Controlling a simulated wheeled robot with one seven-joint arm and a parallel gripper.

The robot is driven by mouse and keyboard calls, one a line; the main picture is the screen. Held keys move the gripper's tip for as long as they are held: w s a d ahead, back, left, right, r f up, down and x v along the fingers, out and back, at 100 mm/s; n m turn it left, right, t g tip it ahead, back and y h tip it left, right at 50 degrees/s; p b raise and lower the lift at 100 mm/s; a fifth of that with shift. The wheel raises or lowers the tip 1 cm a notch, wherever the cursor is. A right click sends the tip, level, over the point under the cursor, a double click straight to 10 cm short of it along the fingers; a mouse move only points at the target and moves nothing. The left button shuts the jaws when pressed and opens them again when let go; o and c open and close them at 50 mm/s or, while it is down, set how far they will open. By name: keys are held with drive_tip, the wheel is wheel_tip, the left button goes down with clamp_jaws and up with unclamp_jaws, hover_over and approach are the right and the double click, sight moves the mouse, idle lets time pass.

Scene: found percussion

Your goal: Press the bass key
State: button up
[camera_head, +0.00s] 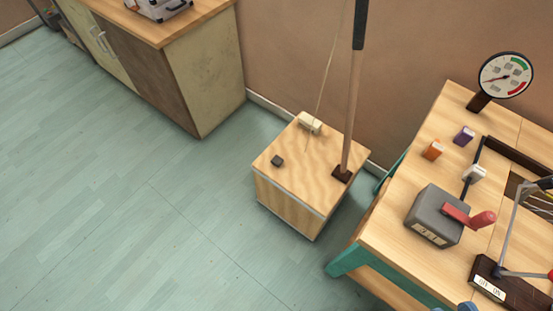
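A light wooden box (291,208) stands on the floor against the wall in the head view. A tall pole (353,110) with a dark upper part rises from a dark foot near its right corner. A thin string (320,88) runs up from the box top, so it looks like a box bass. A small dark block (277,160) sits near the left of the top. A cream block (309,122) sits at the back edge. No label marks either block as the bass key, and I cannot tell which it is. My gripper is not in view.
A workbench (392,235) at right holds a grey box with a red handle (470,215), a round dial (506,75), small coloured blocks and a labelled lever device (505,285). A cabinet (165,60) stands at upper left. The green floor (120,200) at left is clear.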

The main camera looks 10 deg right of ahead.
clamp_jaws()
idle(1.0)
